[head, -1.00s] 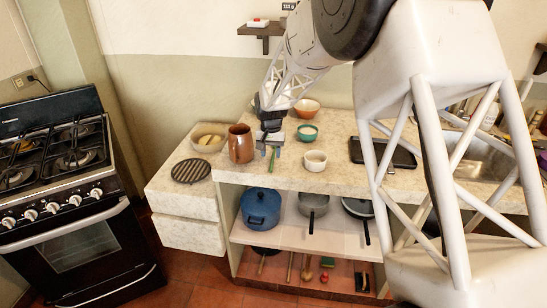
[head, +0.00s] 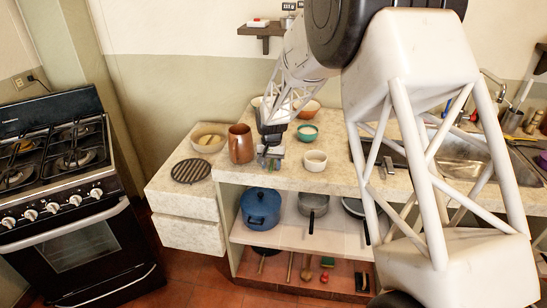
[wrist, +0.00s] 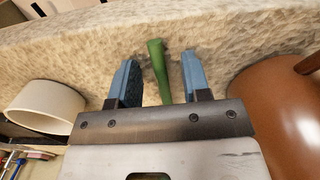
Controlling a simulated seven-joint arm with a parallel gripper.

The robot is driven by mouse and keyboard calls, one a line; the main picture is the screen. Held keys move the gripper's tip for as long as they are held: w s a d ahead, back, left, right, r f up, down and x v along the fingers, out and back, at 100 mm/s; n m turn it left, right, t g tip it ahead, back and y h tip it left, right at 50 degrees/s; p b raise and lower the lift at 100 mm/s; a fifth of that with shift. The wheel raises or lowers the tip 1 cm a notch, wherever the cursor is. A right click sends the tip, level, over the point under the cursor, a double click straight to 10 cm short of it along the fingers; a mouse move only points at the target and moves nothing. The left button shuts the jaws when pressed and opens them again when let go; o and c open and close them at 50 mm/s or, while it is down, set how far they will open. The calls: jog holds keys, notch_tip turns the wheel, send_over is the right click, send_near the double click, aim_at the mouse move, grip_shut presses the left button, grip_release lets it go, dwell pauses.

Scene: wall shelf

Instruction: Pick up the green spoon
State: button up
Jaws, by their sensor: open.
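The green spoon (wrist: 158,70) shows in the wrist view as a slim green handle on the stone counter. It lies between the two blue fingers of my gripper (wrist: 159,76), with visible gaps on both sides. My gripper is open and holds nothing. In the head view my gripper (head: 270,154) is low at the counter's front edge, between the brown jug and the white cup. There the gripper largely hides the spoon. The rest of the spoon, past the handle, cannot be made out.
A brown jug (head: 241,143) stands close to the left of my gripper, and a white cup (head: 315,160) to the right. A teal bowl (head: 307,132) and an orange bowl (head: 309,109) are behind. A round grate (head: 191,170) lies farther left. Pots sit on the shelf (head: 285,233) below.

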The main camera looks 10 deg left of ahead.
grip_shut()
dwell(0.3)
